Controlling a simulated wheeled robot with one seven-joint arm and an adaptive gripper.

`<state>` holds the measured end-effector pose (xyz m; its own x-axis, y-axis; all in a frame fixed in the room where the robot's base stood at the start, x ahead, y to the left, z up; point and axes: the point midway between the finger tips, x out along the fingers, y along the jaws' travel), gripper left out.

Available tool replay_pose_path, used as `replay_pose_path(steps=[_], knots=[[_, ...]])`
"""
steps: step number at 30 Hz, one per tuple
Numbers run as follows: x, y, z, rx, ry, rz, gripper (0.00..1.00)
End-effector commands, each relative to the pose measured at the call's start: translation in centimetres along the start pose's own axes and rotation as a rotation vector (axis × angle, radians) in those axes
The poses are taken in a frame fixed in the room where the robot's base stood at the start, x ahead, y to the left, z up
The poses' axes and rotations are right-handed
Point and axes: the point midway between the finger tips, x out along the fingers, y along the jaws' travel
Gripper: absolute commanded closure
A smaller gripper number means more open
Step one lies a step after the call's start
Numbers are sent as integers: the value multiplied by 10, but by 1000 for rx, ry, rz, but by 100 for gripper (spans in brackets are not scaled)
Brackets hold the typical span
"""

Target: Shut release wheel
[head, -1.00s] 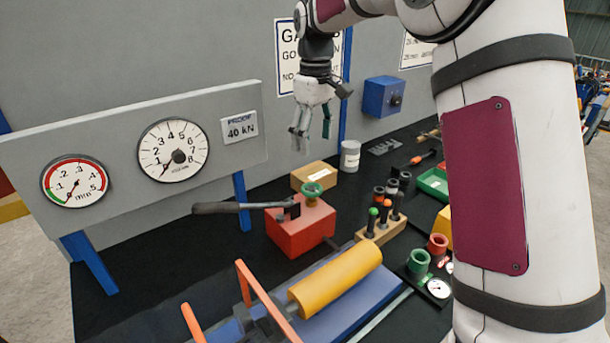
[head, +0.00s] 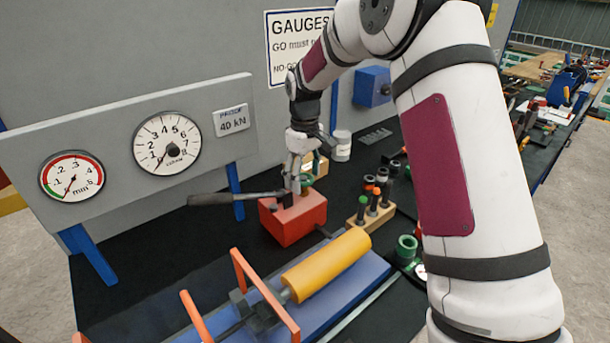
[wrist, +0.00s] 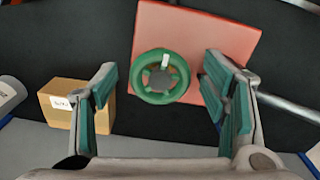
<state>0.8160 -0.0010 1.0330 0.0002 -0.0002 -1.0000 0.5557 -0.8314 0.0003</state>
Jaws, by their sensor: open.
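The green release wheel (wrist: 160,76) sits on top of the red pump block (wrist: 194,40). In the wrist view the wheel lies between my gripper's (wrist: 160,100) two spread fingers, nearer the right one, with a white mark on its rim. The jaws are open and hold nothing. Whether a finger touches the wheel cannot be told.
A lever handle (head: 225,198) sticks out left from the block. A cardboard box (wrist: 68,104) lies beside the left finger. A wooden rack of pins (head: 368,212) stands right of the block. Two dial gauges (head: 166,143) are on the panel behind. A yellow cylinder (head: 326,265) lies in front.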

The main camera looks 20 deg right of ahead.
Motion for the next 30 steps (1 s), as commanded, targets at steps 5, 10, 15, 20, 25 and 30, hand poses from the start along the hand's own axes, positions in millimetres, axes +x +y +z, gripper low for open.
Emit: replay_pose_path(steps=[5, 10, 15, 20, 25, 30], knots=[[2, 0, 0, 0, 0, 0, 33], [2, 0, 0, 0, 0, 0, 46], [2, 0, 0, 0, 0, 0, 81], [2, 0, 0, 3, 0, 0, 81], [2, 0, 0, 35, 0, -1, 81], [2, 0, 0, 118, -1, 0, 81]])
